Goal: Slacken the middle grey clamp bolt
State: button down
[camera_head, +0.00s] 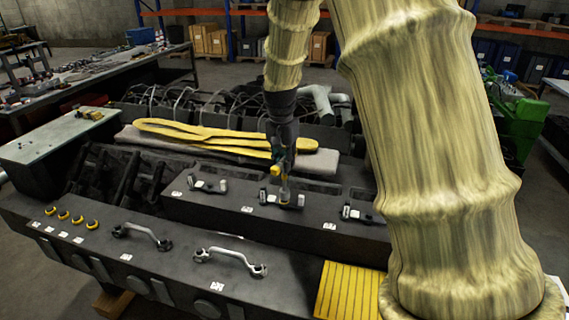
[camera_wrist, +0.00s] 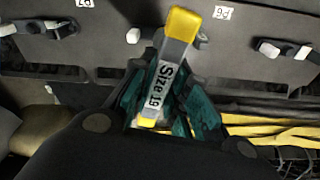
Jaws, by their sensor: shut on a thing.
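Three grey clamps sit in a row on the dark engine block: the left clamp (camera_head: 207,184), the middle clamp (camera_head: 297,200) and the right clamp (camera_head: 355,214). My gripper (camera_head: 283,160) is directly above the middle clamp, shut on a grey tool with yellow ends marked "Size 19" (camera_wrist: 166,84). The tool's far end reaches down to the middle clamp and covers much of it. In the wrist view a pale bolt end (camera_wrist: 133,36) shows left of the tool's yellow head. I cannot tell whether the tool is seated on the bolt.
Two silver handles (camera_head: 232,261) and several yellow-ringed parts (camera_head: 78,218) lie on the front ledge. A yellow ribbed pad (camera_head: 348,291) is at front right. Long yellow parts (camera_head: 200,133) lie on a grey pad behind. Side clamps stand close to my gripper.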

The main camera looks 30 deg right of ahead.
jog(key=shift+r, duration=1.2)
jog(key=shift+w, duration=0.1)
jog(key=shift+r, duration=3)
